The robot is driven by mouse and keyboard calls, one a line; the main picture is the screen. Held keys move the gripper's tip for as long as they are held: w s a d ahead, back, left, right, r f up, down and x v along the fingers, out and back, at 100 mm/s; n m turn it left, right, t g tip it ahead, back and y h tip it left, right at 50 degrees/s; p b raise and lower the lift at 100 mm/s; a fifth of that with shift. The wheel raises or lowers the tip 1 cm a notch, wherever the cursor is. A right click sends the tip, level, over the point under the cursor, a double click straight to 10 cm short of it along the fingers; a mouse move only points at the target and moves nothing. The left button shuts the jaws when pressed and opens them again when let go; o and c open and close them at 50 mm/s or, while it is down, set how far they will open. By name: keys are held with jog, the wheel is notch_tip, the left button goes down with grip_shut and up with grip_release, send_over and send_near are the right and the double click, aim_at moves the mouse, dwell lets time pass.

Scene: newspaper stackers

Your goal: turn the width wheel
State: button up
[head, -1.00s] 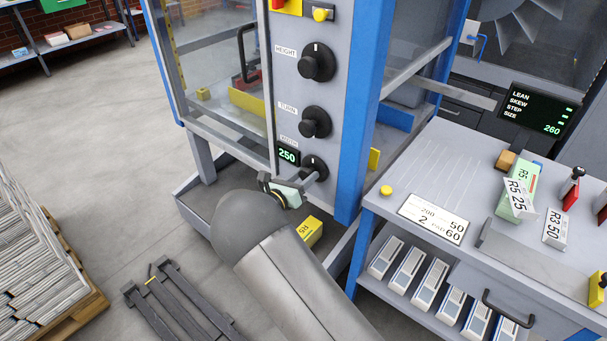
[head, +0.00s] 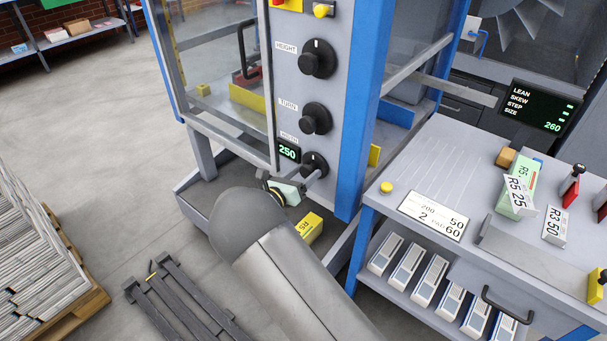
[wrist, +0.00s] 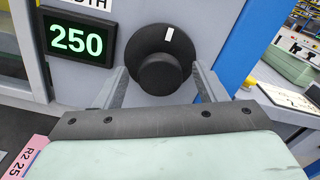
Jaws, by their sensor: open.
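The width wheel (wrist: 158,62) is a black round knob with a white mark near its top, slightly right of centre. It also shows in the head view (head: 314,164) as the lowest knob on the grey panel. A small display (wrist: 76,40) beside it reads 250. My gripper (wrist: 158,76) is open, with one finger on each side of the knob's front part. In the head view my gripper (head: 309,181) is just in front of the wheel, partly hidden by my arm. I cannot tell whether the fingers touch the knob.
The turn knob (head: 316,118) and height knob (head: 317,59) are above. A blue post (head: 364,110) stands to the right. A bench (head: 408,178) with tags and a screen (head: 537,106) showing 260 is further right. A yellow box (head: 309,228) sits below.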

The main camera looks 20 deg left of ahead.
jog(key=v, duration=1.7)
jog(key=d+r+m+g+h+p, duration=0.1)
jog(key=d+r+m+g, duration=0.4)
jog(key=d, duration=0.5)
jog(key=s+d+r+m+g+h+p, duration=0.15)
jog(key=d+m+g, duration=0.35)
jog(key=d, duration=0.5)
jog(key=d+r+m+g+p, duration=0.2)
jog(key=d+r+m+g, duration=0.25)
jog(key=d+m, duration=0.4)
jog(key=s+d+r+m+y+p, duration=0.1)
jog(key=s+d+r+m+y, duration=0.1)
jog(key=s+m, duration=0.3)
jog(key=s+d+r+m+g+y+p, duration=0.1)
jog(key=s+d+r+m+y, duration=0.2)
jog(key=s+d+m+y, duration=0.1)
jog(key=s+d+r+m+y+p, duration=0.2)
jog(key=s+d+m+y, duration=0.1)
jog(key=s+d+m, duration=0.2)
jog(key=s+m, duration=0.2)
jog(key=s, duration=0.1)
jog(key=shift+d+r+m+g+y, duration=0.2)
jog(key=shift+r+m+g+y, duration=0.05)
jog(key=shift+m+g+y, duration=0.1)
